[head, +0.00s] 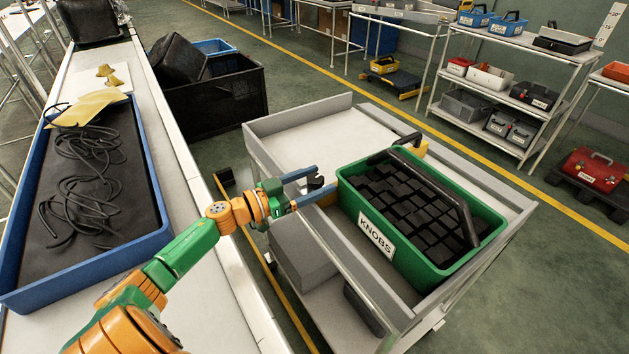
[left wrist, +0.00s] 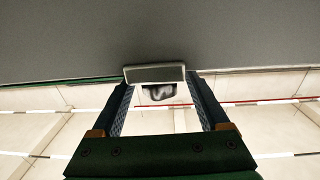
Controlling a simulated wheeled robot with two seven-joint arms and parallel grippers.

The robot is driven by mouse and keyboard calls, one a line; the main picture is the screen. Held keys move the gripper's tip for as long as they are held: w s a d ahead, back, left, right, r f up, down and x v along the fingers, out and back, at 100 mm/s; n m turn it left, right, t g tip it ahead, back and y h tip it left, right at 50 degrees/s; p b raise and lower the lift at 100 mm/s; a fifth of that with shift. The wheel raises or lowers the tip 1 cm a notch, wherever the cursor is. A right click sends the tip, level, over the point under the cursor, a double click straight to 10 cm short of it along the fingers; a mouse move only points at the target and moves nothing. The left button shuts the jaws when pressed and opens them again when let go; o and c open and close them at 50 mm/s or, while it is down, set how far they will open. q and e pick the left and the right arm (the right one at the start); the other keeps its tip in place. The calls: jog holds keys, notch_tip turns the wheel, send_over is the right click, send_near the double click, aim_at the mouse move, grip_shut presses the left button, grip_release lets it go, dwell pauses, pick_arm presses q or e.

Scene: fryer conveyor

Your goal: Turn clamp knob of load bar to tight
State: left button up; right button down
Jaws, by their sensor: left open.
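My left gripper (head: 311,186) is at the left side of the grey cart, its two blue fingers open. A small black knob (head: 316,182) shows between the fingertips in the head view. In the left wrist view, the open fingers (left wrist: 160,92) frame a grey block (left wrist: 155,73) with a dark rounded piece (left wrist: 159,92) below it. I cannot tell whether the fingers touch it. No tight or loose marking is readable. A black bar (head: 440,190) arches over the green bin labelled KNOBS (head: 345,227). My right gripper is not in view.
The grey cart (head: 297,115) carries the green bin, which holds many black blocks. A conveyor with a blue tray (head: 163,200) of black cables runs along the left. A black crate (head: 230,105) stands behind. Shelves with toolboxes are at the back right.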

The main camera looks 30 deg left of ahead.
aim_at(307, 184)
pick_arm(q)
grip_shut()
jog(key=shift+f+m+g+h+b, duration=0.45)
jog(key=shift+h+b, duration=0.25)
jog(key=shift+b, duration=0.4)
jog(key=shift+r+m+h, duration=0.25)
jog(key=shift+h, duration=0.05)
jog(key=shift+r+g, duration=0.2)
jog(key=shift+g, duration=0.05)
grip_release()
jog(key=shift+v, duration=3.55)
